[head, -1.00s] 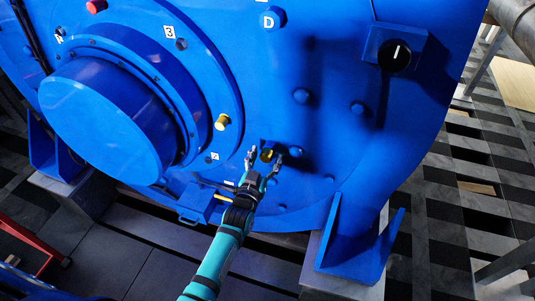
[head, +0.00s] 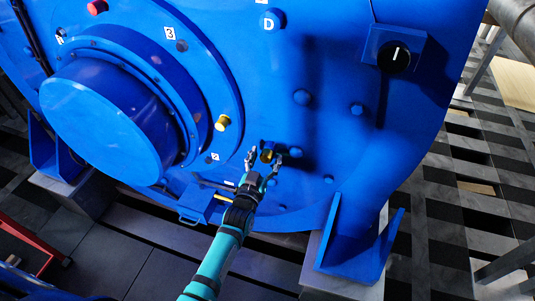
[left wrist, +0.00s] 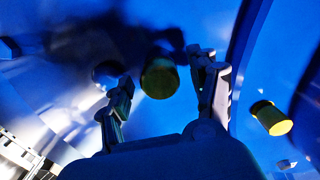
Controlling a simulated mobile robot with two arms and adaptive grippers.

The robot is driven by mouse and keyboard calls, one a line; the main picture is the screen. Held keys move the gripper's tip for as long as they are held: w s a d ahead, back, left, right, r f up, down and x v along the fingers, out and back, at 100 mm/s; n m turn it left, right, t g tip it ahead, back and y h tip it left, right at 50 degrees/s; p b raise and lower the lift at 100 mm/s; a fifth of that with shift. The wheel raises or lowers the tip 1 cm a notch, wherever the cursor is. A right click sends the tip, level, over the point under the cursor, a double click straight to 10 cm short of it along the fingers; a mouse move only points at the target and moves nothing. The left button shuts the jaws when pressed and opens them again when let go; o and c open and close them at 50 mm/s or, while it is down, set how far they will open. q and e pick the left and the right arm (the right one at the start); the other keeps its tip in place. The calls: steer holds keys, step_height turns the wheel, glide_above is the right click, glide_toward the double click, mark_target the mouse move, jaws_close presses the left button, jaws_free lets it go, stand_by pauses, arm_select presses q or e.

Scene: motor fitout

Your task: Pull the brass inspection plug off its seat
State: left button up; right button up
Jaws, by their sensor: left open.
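A brass plug (head: 267,156) sticks out of the blue motor face, low and right of the big round hub. My left gripper (head: 265,160) is open, with one finger on each side of this plug. In the left wrist view the plug (left wrist: 160,77) shows between the fingertips of the gripper (left wrist: 165,72); I cannot tell whether they touch it. A second brass-coloured plug (head: 222,122) sits up and left on the hub's ring; it also shows at the right of the left wrist view (left wrist: 272,118). My right gripper is not in view.
The blue hub (head: 105,115) juts out at the left. A black rotary switch (head: 394,56) sits at the upper right and a red knob (head: 96,6) at the upper left. A blue foot bracket (head: 355,250) stands at the lower right. A small blue box (head: 196,202) lies left of my gripper.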

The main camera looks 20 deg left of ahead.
mark_target(265, 160)
arm_select(q)
jaws_close()
steer(key=shift+s, duration=0.1)
stand_by(0.3)
steer(key=shift+s+a+p, duration=0.1)
steer(key=shift+s+p, duration=1.5)
steer(key=shift+s, duration=1.3)
steer(key=s+p, duration=0.6)
steer(key=s, duration=1.6)
steer(key=shift+a+p, duration=0.3)
steer(key=shift+a, duration=0.05)
